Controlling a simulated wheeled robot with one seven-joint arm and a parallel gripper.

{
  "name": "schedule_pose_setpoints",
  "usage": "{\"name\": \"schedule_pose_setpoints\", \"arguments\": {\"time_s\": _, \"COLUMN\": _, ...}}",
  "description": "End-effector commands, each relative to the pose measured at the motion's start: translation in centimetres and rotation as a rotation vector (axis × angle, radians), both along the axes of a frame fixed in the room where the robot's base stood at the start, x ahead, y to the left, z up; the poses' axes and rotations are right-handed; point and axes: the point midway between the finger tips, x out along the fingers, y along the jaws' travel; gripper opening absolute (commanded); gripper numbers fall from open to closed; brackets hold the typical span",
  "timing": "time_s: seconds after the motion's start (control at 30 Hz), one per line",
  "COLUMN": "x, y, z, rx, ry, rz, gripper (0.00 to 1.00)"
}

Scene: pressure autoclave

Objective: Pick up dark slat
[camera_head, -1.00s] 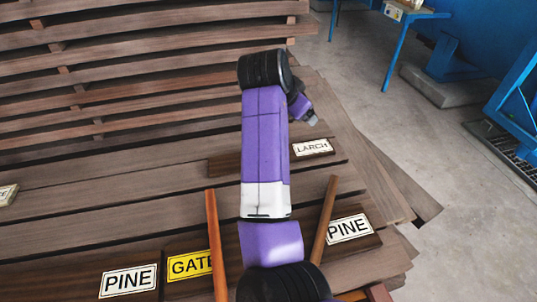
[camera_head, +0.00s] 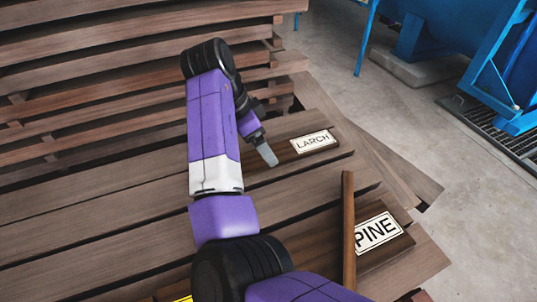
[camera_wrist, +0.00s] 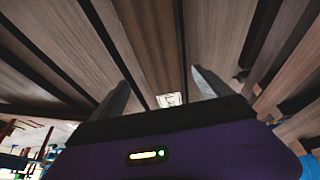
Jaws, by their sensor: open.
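A dark slat (camera_head: 281,152) with a white LARCH label lies on the stacked brown boards. Another dark board (camera_head: 392,251) with a white PINE label lies nearer, at the lower right. I cannot tell which one the task names. My gripper (camera_head: 268,155) is just left of the LARCH label, over the LARCH slat's near end; contact cannot be judged. A dark slat (camera_wrist: 150,40) with a small pale label stretches beyond the fingers.
An upright brown stake (camera_head: 348,235) stands before the PINE board. Layered boards (camera_head: 90,90) rise at the upper left. Blue machinery (camera_head: 440,30) and a floor grate (camera_head: 500,130) are at the upper right, with bare concrete floor (camera_head: 460,200) between.

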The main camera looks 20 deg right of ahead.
Motion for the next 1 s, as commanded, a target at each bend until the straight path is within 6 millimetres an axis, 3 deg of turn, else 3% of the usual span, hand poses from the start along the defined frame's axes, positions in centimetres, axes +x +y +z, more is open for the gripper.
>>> {"name": "schedule_pose_setpoints", "arguments": {"time_s": 0.3, "x": 0.3, "y": -1.3, "z": -3.7, "rx": 0.000, "ry": 0.003, "rz": 0.001, "gripper": 0.89}}
{"name": "schedule_pose_setpoints", "arguments": {"time_s": 0.57, "x": 0.3, "y": -1.4, "z": -4.0, "rx": 0.000, "ry": 0.001, "rz": 0.002, "gripper": 0.89}}
{"name": "schedule_pose_setpoints", "arguments": {"time_s": 1.0, "x": 0.3, "y": -1.4, "z": -4.0, "rx": 0.000, "ry": 0.001, "rz": 0.002, "gripper": 0.05}}
